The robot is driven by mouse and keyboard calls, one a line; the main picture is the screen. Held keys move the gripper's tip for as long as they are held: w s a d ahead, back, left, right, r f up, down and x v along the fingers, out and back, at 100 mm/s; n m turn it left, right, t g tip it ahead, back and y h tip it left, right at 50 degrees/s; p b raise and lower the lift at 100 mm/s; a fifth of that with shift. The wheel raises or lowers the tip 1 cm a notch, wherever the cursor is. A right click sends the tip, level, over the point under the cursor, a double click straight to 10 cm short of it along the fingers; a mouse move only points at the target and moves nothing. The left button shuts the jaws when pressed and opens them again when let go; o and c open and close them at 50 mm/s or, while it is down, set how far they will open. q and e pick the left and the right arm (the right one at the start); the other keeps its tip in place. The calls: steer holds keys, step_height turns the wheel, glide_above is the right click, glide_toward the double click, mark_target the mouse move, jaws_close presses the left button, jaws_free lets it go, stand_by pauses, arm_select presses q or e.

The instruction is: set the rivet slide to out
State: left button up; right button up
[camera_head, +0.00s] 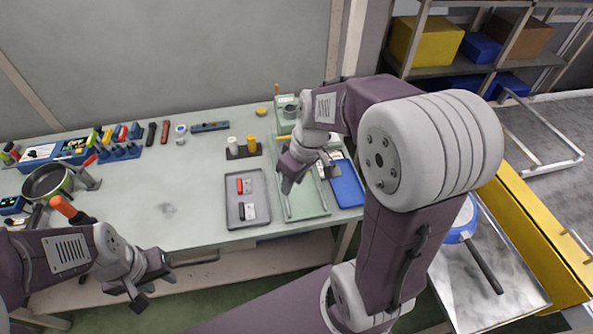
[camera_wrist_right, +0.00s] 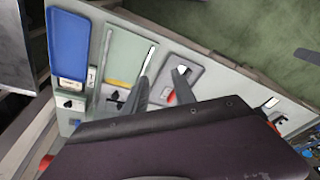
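No label that I can read names the rivet slide. A green panel (camera_head: 306,207) with long rails lies on the table; it also shows in the right wrist view (camera_wrist_right: 131,50). A grey tray (camera_head: 233,215) left of it holds a red-handled piece (camera_head: 243,186) and a black piece (camera_head: 247,212). My right gripper (camera_head: 287,182) is over the boundary between panel and tray. In the right wrist view its two fingers (camera_wrist_right: 162,83) are apart with nothing between them. My left gripper (camera_head: 152,287) is open and empty in front of the table's front edge.
A blue tray (camera_head: 347,188) lies right of the green panel. A pan (camera_head: 47,182), tools and a row of coloured parts fill the table's left and back. The table's middle (camera_head: 165,185) is clear. A yellow-sided conveyor (camera_head: 530,235) carrying a blue pan stands at right.

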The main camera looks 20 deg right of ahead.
steer(key=w+d+f+m+t+b, duration=0.1)
steer(key=d+f+b, duration=0.2)
steer(key=d+b, duration=0.1)
steer(key=w+d+f+m+b, duration=0.1)
steer(key=w+d+f+b, duration=0.1)
steer(key=d+f+b, duration=0.2)
steer(key=w+d+f+t+b, duration=0.1)
steer(key=d+f+b, duration=0.2)
steer(key=b, duration=0.3)
steer(key=shift+w+d+f+m+t+h+b, duration=0.2)
steer(key=shift+d+f+m+t+h+b, duration=0.1)
steer(key=shift+d+f+m+h, duration=0.1)
steer(key=shift+r, duration=0.3)
steer(key=w+f, duration=0.1)
steer(key=w, duration=0.3)
steer(key=w+a+f, duration=0.1)
steer(key=w, duration=0.4)
steer(key=w+a+f+p, duration=0.1)
steer(key=w+f, duration=0.1)
steer(key=w, duration=0.2)
steer(key=shift+w+a, duration=0.1)
steer(key=shift+w, duration=0.05)
steer(key=shift+w+f, duration=0.15)
steer(key=shift+f, duration=0.25)
jaws_close()
